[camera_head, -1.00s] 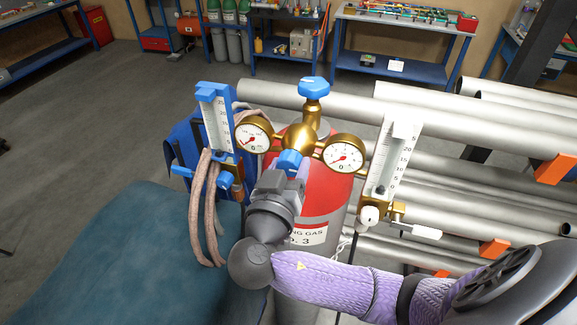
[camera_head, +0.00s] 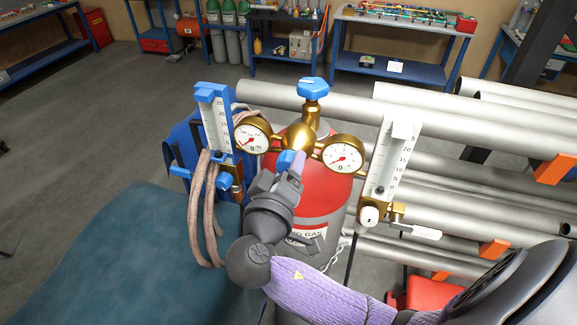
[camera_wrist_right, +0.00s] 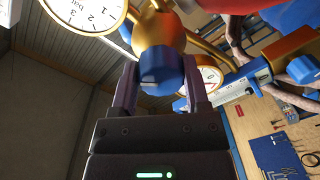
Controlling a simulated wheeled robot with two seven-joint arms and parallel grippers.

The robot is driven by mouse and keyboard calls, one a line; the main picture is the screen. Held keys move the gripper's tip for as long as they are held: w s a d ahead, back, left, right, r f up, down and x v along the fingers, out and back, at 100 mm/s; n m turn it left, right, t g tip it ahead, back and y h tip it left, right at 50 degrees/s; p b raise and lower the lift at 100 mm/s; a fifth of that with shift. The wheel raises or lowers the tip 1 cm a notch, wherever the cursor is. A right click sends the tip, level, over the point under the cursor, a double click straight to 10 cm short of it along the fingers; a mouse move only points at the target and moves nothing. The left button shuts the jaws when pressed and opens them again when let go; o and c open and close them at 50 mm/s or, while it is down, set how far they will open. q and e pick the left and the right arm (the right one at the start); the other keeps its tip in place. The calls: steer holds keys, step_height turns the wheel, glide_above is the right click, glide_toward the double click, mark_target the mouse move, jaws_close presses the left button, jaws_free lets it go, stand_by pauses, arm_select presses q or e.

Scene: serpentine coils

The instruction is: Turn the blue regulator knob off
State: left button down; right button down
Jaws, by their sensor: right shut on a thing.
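The blue regulator knob (camera_head: 285,160) sits on the front of the brass regulator (camera_head: 300,137), below its middle and between two round gauges, left (camera_head: 252,136) and right (camera_head: 343,154). My right gripper (camera_head: 291,167) reaches it from below and partly hides it. In the right wrist view the knob (camera_wrist_right: 160,68) lies between the two fingers of the gripper (camera_wrist_right: 160,82), which are shut on its sides. The gripper looks rolled in the head view. A second blue knob (camera_head: 313,88) stands on top, free of the gripper. My left gripper is not in view.
A red and grey gas cylinder (camera_head: 318,185) stands behind the regulator. Flowmeters stand close on the left (camera_head: 213,125) and right (camera_head: 388,165), with hoses (camera_head: 200,205) hanging at the left. Grey pipes (camera_head: 480,135) fill the right side. Open floor (camera_head: 80,135) lies to the left.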

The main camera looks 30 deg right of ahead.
steer(key=n, duration=0.9)
steer(key=shift+n, duration=0.4)
steer(key=shift+g, duration=0.3)
steer(key=shift+c, duration=0.4)
jaws_free()
steer(key=shift+a+r, duration=0.1)
